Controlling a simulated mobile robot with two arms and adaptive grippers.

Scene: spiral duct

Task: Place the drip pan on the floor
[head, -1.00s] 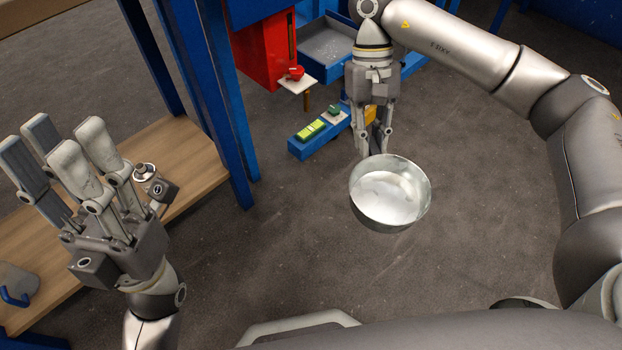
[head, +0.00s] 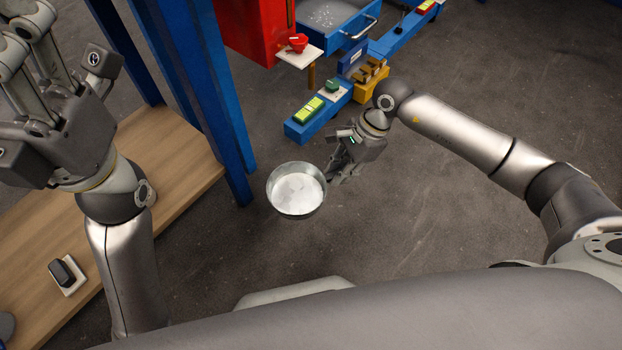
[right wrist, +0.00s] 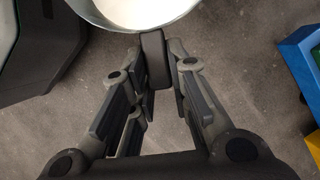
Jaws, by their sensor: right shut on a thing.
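The drip pan (head: 297,190) is a round, shallow metal pan with a pale inside. It is roughly level, low over the floor (head: 300,270); I cannot tell if its underside touches it. My right gripper (head: 338,174) is to the right of the pan, shut on a dark tab at its rim. In the right wrist view the pan (right wrist: 140,10) shows at the top edge, with the right gripper's fingertips (right wrist: 160,65) on the tab. My left gripper (head: 22,48) is raised at the upper left, its fingers apart and empty, its tips cut off by the frame.
A blue post (head: 218,110) and a wooden shelf (head: 170,165) stand left of the pan. A blue rail (head: 320,122) with a green-yellow block lies behind it, below a red cabinet (head: 255,45). Floor in front and to the right is open.

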